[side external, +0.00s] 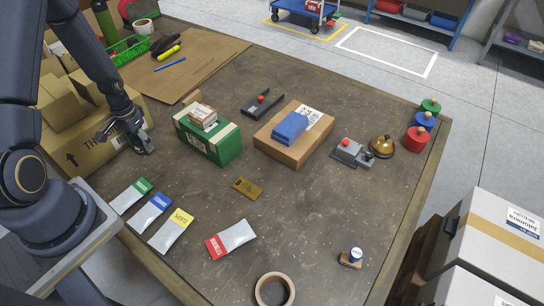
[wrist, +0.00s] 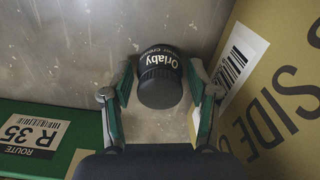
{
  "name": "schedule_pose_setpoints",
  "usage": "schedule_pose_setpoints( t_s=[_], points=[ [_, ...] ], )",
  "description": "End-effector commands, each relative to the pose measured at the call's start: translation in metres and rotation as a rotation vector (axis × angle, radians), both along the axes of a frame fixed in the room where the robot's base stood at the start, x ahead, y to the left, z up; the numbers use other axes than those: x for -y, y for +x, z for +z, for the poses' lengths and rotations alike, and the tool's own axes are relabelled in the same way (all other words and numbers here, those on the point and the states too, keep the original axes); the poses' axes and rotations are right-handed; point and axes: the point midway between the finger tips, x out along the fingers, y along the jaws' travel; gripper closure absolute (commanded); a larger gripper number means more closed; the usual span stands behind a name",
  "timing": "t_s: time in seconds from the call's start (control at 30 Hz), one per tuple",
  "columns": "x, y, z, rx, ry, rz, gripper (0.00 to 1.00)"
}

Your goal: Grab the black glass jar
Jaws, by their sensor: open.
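The black jar (wrist: 160,82) shows in the wrist view, with a dark ribbed lid and a black label reading "Orlaby". My gripper (wrist: 161,76) is open, with one finger on each side of the jar. Gaps seem to show between the fingers and the jar, but I cannot tell whether either finger touches it. In the side external view my gripper (side external: 142,144) is low over the table at the left, between the large cardboard box and the green box. I cannot make out the jar there; the gripper seems to hide it.
The cardboard box (wrist: 282,85) stands close at the right in the wrist view, and the green box (wrist: 85,116) at the left. A small carton (side external: 203,117) lies on the green box. Several labelled packets (side external: 171,231) lie towards the front. The table's middle (side external: 290,195) is mostly clear.

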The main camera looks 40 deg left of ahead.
Motion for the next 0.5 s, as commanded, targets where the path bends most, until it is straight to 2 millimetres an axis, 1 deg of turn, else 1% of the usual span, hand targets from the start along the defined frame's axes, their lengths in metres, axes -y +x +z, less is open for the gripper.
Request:
schedule_pose_setpoints(
  t_s=[0.07, 0.1, 0.5],
  points=[
    [0.0, 0.0001, 0.0004, 0.0, 0.0, 0.0, 0.4],
    [0.0, 0.0001, 0.0004, 0.0, 0.0, 0.0, 0.42],
    [0.0, 0.0, 0.0008, 0.0, 0.0, 0.0, 0.84]
  ],
)
